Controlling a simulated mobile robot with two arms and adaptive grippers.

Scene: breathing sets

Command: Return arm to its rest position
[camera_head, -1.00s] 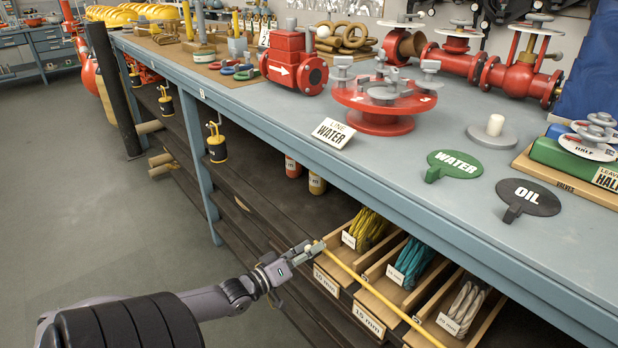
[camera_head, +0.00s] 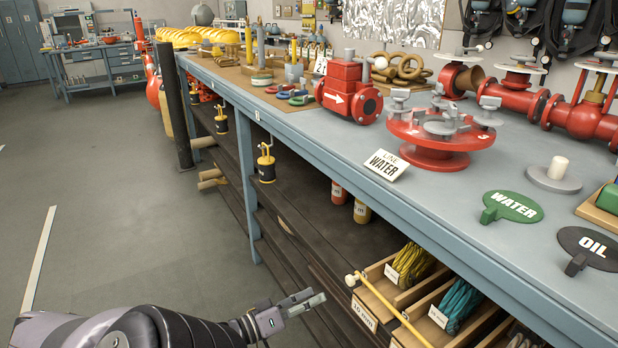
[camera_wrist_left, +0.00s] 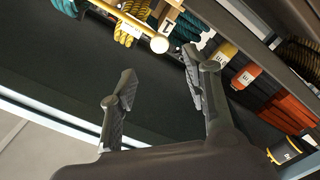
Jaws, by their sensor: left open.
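My left gripper (camera_head: 300,302) is at the lower middle of the head view, in front of the lower shelf of the workbench. It is open and empty; the left wrist view also shows its two fingers (camera_wrist_left: 160,90) apart with nothing between them. A yellow rod with a ball end (camera_head: 352,279) lies along the fronts of the wooden bins, to the right of the gripper and apart from it. Its ball end also shows in the left wrist view (camera_wrist_left: 159,45). My right gripper is not in view.
The blue workbench (camera_head: 330,155) carries a red valve flange (camera_head: 440,150), a WATER sign (camera_head: 514,206) and other parts. Its front edge runs above the gripper's right side. Wooden bins (camera_head: 385,290) with coiled cords sit on the shelf. The grey floor (camera_head: 110,220) at left is clear.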

